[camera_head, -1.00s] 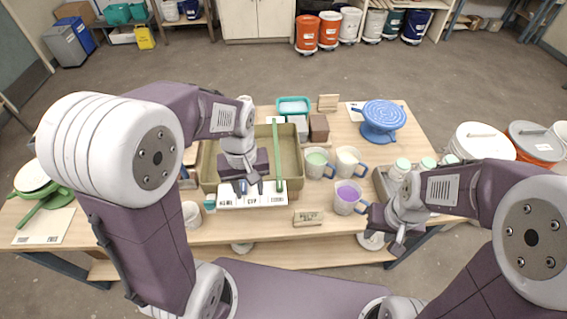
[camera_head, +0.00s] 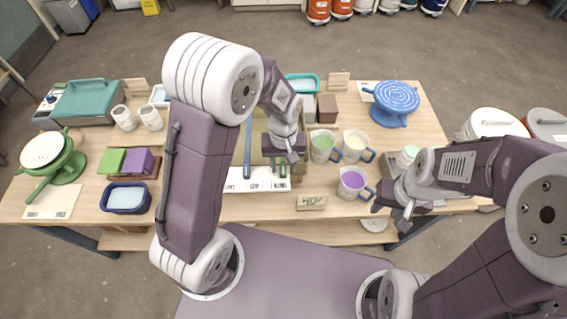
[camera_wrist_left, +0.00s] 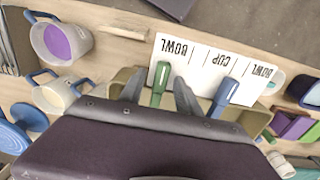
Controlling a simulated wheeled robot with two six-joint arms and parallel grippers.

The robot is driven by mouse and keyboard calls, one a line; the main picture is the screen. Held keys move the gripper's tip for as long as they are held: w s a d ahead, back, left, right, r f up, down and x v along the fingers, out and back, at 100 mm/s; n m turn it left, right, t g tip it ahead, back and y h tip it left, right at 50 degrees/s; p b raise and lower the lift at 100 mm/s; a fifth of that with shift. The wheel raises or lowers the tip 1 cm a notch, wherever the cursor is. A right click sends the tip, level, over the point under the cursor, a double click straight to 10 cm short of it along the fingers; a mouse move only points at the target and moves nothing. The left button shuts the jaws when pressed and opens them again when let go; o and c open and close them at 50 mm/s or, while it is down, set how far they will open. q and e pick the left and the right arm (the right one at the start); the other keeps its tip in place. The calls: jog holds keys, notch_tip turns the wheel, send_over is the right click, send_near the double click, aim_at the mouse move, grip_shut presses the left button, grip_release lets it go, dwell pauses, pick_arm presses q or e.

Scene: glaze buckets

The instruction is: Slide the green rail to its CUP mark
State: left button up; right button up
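The green rail (camera_head: 283,170) crosses a tan tray (camera_head: 302,166) near its right end. Its handle (camera_wrist_left: 161,84) shows in the left wrist view, beside the BOWL mark at that view's left. The white label strip (camera_head: 256,181) runs along the tray's front edge, with CUP between two BOWL marks; it also shows in the left wrist view (camera_wrist_left: 203,68). My left gripper (camera_head: 283,165) is open, its fingers (camera_wrist_left: 159,78) on either side of the green handle, with gaps visible. It hides much of the rail in the head view. My right gripper (camera_head: 401,214) is at right, away from the rail; its opening is unclear.
A blue rail (camera_head: 247,150) lies left of the green one; its handle (camera_wrist_left: 225,96) is between CUP and the other BOWL mark. A green-filled mug (camera_head: 323,147), a cream-filled mug (camera_head: 356,147) and a purple-filled mug (camera_head: 352,183) stand right of the tray. A wooden sign (camera_head: 311,202) stands in front.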

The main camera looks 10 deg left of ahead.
pick_arm(q)
jog(key=shift+s, duration=0.35)
jog(key=shift+w, duration=0.3)
jog(key=c, duration=0.9)
grip_shut()
jog(key=shift+w+r, duration=0.1)
